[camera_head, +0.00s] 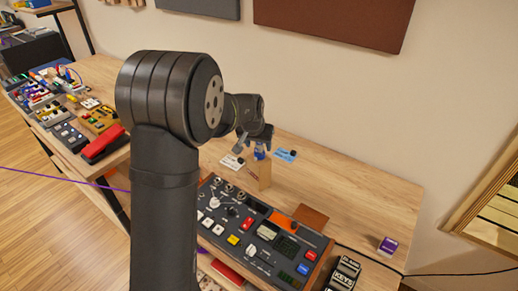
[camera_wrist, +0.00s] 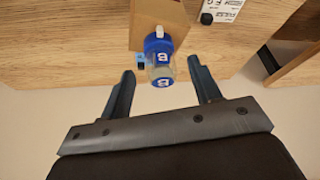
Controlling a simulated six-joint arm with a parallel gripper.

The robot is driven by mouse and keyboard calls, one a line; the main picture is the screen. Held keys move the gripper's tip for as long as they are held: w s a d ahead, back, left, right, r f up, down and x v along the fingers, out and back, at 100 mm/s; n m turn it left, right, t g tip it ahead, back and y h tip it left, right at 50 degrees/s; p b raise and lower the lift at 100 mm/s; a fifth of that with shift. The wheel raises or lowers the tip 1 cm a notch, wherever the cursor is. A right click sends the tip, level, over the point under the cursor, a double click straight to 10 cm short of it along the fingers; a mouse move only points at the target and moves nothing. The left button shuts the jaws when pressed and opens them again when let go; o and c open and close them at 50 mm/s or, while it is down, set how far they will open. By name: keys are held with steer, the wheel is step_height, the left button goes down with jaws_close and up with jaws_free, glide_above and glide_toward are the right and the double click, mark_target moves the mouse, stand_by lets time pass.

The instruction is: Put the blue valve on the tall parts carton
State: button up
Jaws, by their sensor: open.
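The blue valve (camera_head: 259,152) has a blue base and a clear glass bulb. In the wrist view the valve (camera_wrist: 159,62) lies between the fingers, with a gap on each side. The tall parts carton (camera_head: 263,170) is a narrow brown box standing on the wooden desk. The valve appears to be at the carton's top; its blue part overlaps the end of the carton (camera_wrist: 150,22) in the wrist view. My gripper (camera_head: 255,146) is open around the valve, and its fingers (camera_wrist: 163,88) do not touch it. The exact contact under the valve is hidden.
A white card (camera_head: 231,163) and a blue card (camera_head: 285,155) lie beside the carton. A dark control console (camera_head: 255,235) is in front. The desk (camera_head: 355,190) right of the carton is mostly clear.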

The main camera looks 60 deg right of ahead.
mark_target(258, 145)
steer(key=w+v, duration=0.1)
steer(key=v, duration=0.7)
steer(key=shift+s, duration=0.45)
steer(key=x, duration=1.1)
steer(key=shift+d+f, duration=0.1)
steer(key=shift+f, duration=0.2)
steer(key=shift+d+f, duration=0.15)
steer(key=shift+f, duration=0.05)
steer(key=shift+r, duration=1.35)
